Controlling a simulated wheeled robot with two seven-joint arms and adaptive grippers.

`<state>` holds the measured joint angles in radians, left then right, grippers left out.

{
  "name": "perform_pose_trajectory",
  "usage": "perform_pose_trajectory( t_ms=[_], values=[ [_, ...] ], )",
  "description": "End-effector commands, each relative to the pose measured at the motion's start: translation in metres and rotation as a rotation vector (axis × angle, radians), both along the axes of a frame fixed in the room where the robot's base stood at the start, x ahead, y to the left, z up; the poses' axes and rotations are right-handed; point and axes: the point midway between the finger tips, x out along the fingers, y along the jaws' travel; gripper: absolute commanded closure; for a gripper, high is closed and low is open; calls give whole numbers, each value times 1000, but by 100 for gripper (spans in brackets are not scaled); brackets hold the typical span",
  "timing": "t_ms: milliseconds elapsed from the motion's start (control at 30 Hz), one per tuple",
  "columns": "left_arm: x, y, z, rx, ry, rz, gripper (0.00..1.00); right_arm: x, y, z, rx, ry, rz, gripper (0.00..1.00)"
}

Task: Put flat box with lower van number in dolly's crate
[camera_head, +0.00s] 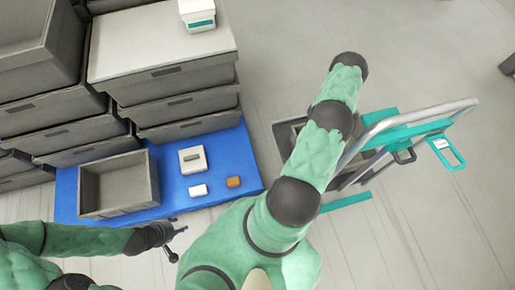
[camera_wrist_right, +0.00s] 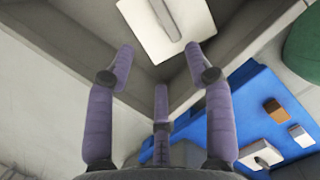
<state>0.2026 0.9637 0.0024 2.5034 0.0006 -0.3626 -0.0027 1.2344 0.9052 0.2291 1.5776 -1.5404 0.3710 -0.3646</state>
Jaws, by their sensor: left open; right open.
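A flat white box with a grey strip (camera_head: 192,160) lies on the blue mat (camera_head: 228,150). In the right wrist view a similar flat white box (camera_wrist_right: 165,25) lies in a grey crate (camera_wrist_right: 70,30). The dolly (camera_head: 400,130) is teal with a grey tube handle. Its grey crate (camera_head: 283,128) is largely hidden behind my right arm. My right gripper (camera_wrist_right: 160,55) is open and empty above the crate, its fingers spread near the box. It is hidden in the head view. My left gripper (camera_head: 174,238) is open and empty by the mat's front edge. No numbers are readable.
An empty grey crate (camera_head: 83,190) stands on the mat. A small white box (camera_head: 198,190) and a brown box (camera_head: 233,182) lie beside it. Stacked grey crates (camera_head: 185,105) stand behind, with a white-and-teal box (camera_head: 197,15) on top.

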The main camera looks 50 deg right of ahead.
Motion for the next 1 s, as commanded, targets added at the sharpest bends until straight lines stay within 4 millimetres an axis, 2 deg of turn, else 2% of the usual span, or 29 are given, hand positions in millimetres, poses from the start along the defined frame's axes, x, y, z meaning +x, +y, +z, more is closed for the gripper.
perform_pose_trajectory(
  t_ms=[167, 267, 367, 500, 567, 700, 800, 867, 1000],
  values=[
    [0, 0, 0, 0, 0, 0, 54, 9, 10, -1, 16, -12, -8, 47],
    [0, 0, 0, 0, 0, 0, 54, 33, 38, -2, 58, -48, -32, 47],
    [0, 0, 0, 0, 0, 0, 54, 68, 84, -1, 126, -97, -81, 47],
    [0, 0, 0, 0, 0, 0, 54, 118, 164, 8, 238, -163, -177, 47],
    [0, 0, 0, 0, 0, 0, 54, 136, 199, 15, 283, -183, -220, 47],
    [0, 0, 0, 0, 0, 0, 54, 168, 285, 35, 383, -211, -337, 47],
    [0, 0, 0, 0, 0, 0, 54, 181, 342, 52, 438, -214, -426, 47],
    [0, 0, 0, 0, 0, 0, 54, 185, 374, 63, 462, -212, -480, 47],
    [0, 0, 0, 0, 0, 0, 54, 184, 439, 88, 489, -195, -605, 47]
  ],
)
